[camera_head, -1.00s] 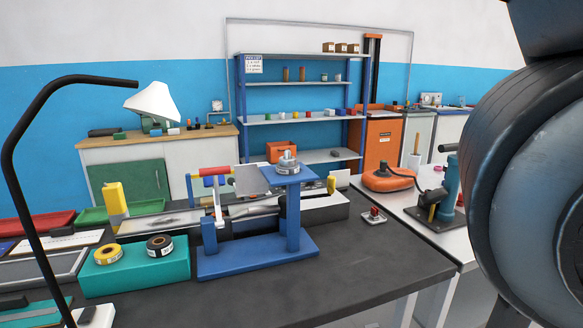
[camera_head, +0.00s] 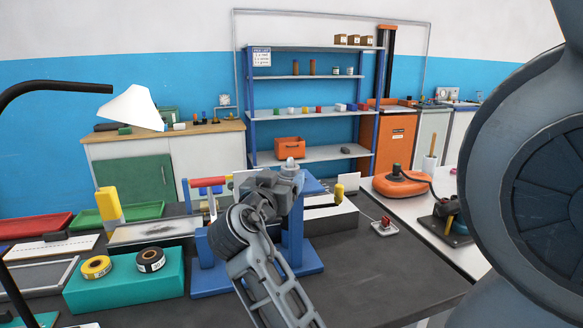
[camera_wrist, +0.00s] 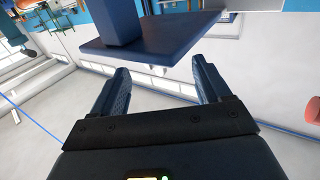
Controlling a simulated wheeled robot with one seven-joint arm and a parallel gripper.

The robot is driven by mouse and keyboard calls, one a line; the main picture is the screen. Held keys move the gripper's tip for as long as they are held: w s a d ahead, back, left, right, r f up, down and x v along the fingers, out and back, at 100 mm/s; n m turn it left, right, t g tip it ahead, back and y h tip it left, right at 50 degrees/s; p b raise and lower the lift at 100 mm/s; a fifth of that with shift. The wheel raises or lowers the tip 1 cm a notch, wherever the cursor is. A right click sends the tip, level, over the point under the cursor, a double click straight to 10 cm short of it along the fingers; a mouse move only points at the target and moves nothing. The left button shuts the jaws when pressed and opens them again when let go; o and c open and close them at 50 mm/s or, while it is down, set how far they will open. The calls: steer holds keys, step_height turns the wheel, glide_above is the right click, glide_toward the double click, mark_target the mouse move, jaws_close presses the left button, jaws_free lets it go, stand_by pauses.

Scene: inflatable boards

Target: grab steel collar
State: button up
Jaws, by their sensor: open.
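The blue stand (camera_head: 310,188) is on the dark bench. A small grey steel piece (camera_head: 291,164) shows at its top, just above my gripper in the head view. The lower part, where the steel collar sits, is mostly hidden behind my gripper. My gripper (camera_head: 279,187) is in front of the stand's top, and I cannot tell how far it is from the collar. In the wrist view my gripper (camera_wrist: 160,68) is open and empty, its two fingers apart. Beyond them is a dark blue plate (camera_wrist: 155,42) with a post. No collar shows there.
A teal block (camera_head: 125,285) with a yellow roll (camera_head: 96,267) and a black roll (camera_head: 150,260) is left of the stand. A small device with a red button (camera_head: 385,226) is to the right. The bench's right front (camera_head: 385,275) is clear.

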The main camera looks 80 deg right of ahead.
mark_target(290, 167)
steer(key=d, duration=0.1)
steer(key=d+p, duration=0.1)
steer(key=d, duration=0.1)
steer(key=s+d+r+p, duration=0.1)
steer(key=d, duration=0.1)
steer(key=shift+d, duration=0.15)
steer(key=shift+d+f, duration=0.2)
steer(key=shift+d, duration=0.3)
steer(key=shift+c, duration=0.4)
